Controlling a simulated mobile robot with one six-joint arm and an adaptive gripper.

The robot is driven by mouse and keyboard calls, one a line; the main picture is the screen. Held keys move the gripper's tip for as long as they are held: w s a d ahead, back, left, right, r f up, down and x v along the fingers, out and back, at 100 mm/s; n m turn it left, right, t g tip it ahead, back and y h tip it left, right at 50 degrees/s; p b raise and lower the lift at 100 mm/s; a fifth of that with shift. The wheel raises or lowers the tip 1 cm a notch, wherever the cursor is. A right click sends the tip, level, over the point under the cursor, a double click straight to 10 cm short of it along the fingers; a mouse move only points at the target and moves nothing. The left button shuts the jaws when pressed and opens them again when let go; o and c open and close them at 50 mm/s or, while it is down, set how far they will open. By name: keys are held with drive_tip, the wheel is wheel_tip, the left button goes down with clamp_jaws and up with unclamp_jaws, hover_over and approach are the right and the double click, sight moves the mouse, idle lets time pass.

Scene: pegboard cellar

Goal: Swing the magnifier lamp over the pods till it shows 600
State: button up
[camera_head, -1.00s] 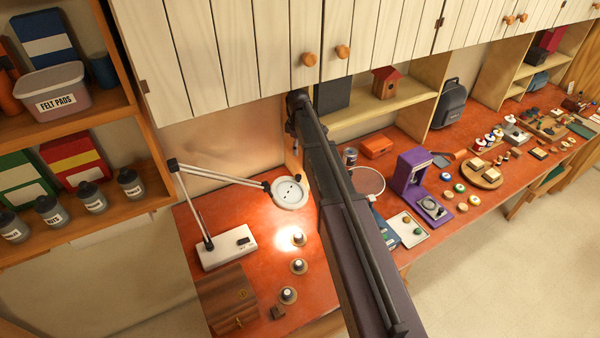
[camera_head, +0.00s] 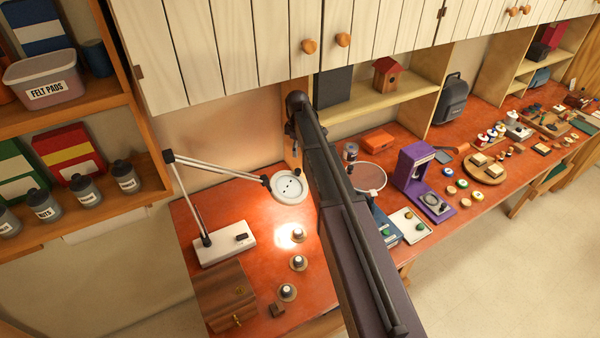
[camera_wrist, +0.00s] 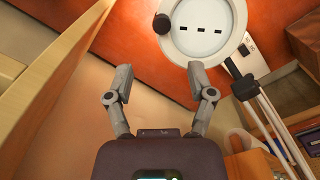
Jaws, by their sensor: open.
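The magnifier lamp has a white base (camera_head: 224,244) on the red bench, a jointed arm (camera_head: 220,170) and a round white head (camera_head: 289,187). Its head also shows in the wrist view (camera_wrist: 203,42), with three dark dashes on its face and a dark knob (camera_wrist: 162,23) at its rim. Three dark pods with pale tops stand in a row: far (camera_head: 298,235), middle (camera_head: 298,263) and near (camera_head: 287,292). Bright light falls beside the far pod. My gripper (camera_wrist: 155,82) is open and empty, its fingers below the lamp head in the wrist view.
A wooden box (camera_head: 226,296) and a small brown block (camera_head: 277,310) lie by the near pods. A purple device (camera_head: 423,182) and a round framed disc (camera_head: 369,177) stand right of my arm. White cabinets (camera_head: 230,45) hang above; a shelf with jars (camera_head: 84,190) is at left.

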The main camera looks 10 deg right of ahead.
sight(298, 170)
drive_tip(key=shift+f+b, duration=4.65)
drive_tip(key=shift+f, duration=0.25)
clamp_jaws()
drive_tip(key=shift+d, duration=0.15)
drive_tip(key=shift+s, duration=0.15)
